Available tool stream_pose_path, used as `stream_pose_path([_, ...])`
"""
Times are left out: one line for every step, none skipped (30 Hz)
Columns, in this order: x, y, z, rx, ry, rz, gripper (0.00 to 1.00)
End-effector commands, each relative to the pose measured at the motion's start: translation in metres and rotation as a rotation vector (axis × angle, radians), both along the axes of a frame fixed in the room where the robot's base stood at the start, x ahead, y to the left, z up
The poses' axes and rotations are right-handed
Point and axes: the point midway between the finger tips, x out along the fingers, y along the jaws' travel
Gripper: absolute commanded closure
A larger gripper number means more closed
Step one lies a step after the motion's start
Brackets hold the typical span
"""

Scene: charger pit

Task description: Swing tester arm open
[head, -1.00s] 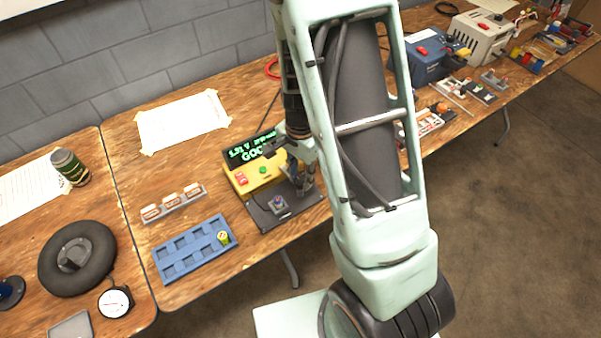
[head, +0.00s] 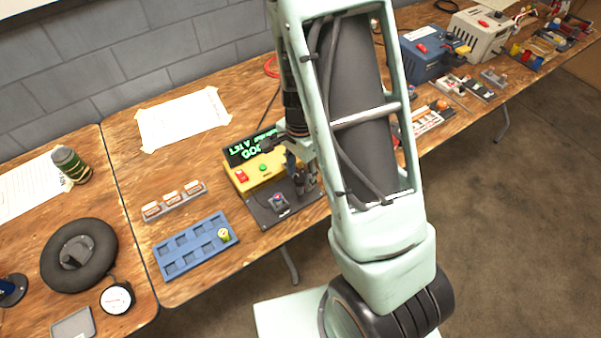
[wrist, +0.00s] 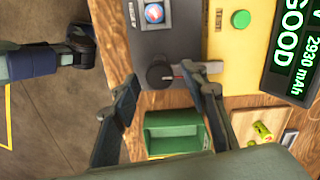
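The tester is a yellow box (head: 258,173) with a lit green display and a dark base plate (head: 268,216). In the wrist view its display (wrist: 296,40) reads GOOD and 2930 mAh. A round dark pivot with a short thin arm, the tester arm (wrist: 162,75), stands on the grey plate (wrist: 180,42). A round red-and-blue piece (wrist: 153,13) sits farther along the plate. My gripper (wrist: 160,80) is open over the tester, its fingers spread on either side of the dark pivot. The right finger is close to the arm's tip; contact cannot be told.
A blue slotted tray (head: 193,247) holding one small cell (head: 224,235) lies left of the tester. A rack of labelled blocks (head: 174,201) sits behind it. In the wrist view a green bin (wrist: 175,133) is beside the plate. Other bench equipment stands at far right.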

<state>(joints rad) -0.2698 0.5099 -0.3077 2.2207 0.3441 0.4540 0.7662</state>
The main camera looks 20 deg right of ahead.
Motion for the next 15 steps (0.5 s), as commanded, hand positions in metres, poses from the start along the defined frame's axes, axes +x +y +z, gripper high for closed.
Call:
stream_pose_path([0.0, 0.0, 0.0, 0.0, 0.0, 0.001, 0.58])
stream_pose_path([0.0, 0.0, 0.0, 0.0, 0.0, 0.001, 0.58])
stream_pose_path([0.0, 0.0, 0.0, 0.0, 0.0, 0.001, 0.58])
stream_pose_path([0.0, 0.0, 0.0, 0.0, 0.0, 0.001, 0.58])
stream_pose_path([0.0, 0.0, 0.0, 0.0, 0.0, 0.001, 0.58])
stream_pose_path([0.0, 0.0, 0.0, 0.0, 0.0, 0.002, 0.58])
stream_pose_path([0.0, 0.0, 0.0, 0.0, 0.0, 0.002, 0.58])
stream_pose_path([0.0, 0.0, 0.001, 0.0, 0.0, 0.002, 0.58])
stream_pose_path([0.0, 0.0, 0.003, 0.0, -0.001, 0.002, 0.58])
stream_pose_path([0.001, 0.0, 0.005, 0.0, -0.002, 0.003, 0.58])
stream_pose_path([0.001, 0.001, 0.007, 0.0, -0.002, 0.003, 0.58])
stream_pose_path([0.001, 0.001, 0.012, 0.001, -0.003, 0.003, 0.58])
stream_pose_path([0.001, 0.001, 0.016, 0.001, -0.004, 0.004, 0.58])
stream_pose_path([0.001, 0.001, 0.02, 0.0, -0.004, 0.004, 0.58])
stream_pose_path([0.001, 0.001, 0.027, 0.001, -0.005, 0.004, 0.58])
